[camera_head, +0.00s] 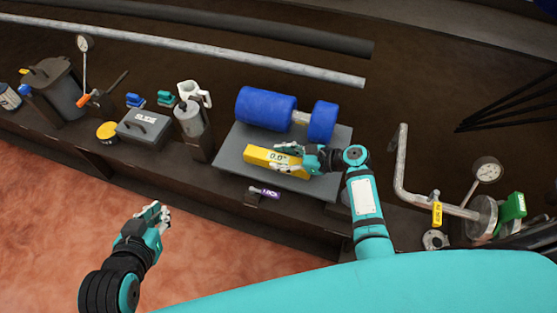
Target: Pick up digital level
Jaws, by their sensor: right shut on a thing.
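The digital level (260,156) is a yellow bar with a display reading about 0.0°. It lies over the grey plate (230,150), in front of a blue roller. My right gripper (287,153) is at the level's right half and shut on it. The fingers cover part of its top and right end. I cannot tell whether the level still touches the plate. My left gripper (156,214) is empty, with its fingers apart, over the reddish floor at the lower left, well away from the level.
The blue roller (266,108) sits on the plate just behind the level. A purple-labelled item (268,193) lies at the plate's front edge. A grey box (144,128) and a canister (188,117) stand to the left. A bent pipe (402,170) and a gauge (487,170) stand right.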

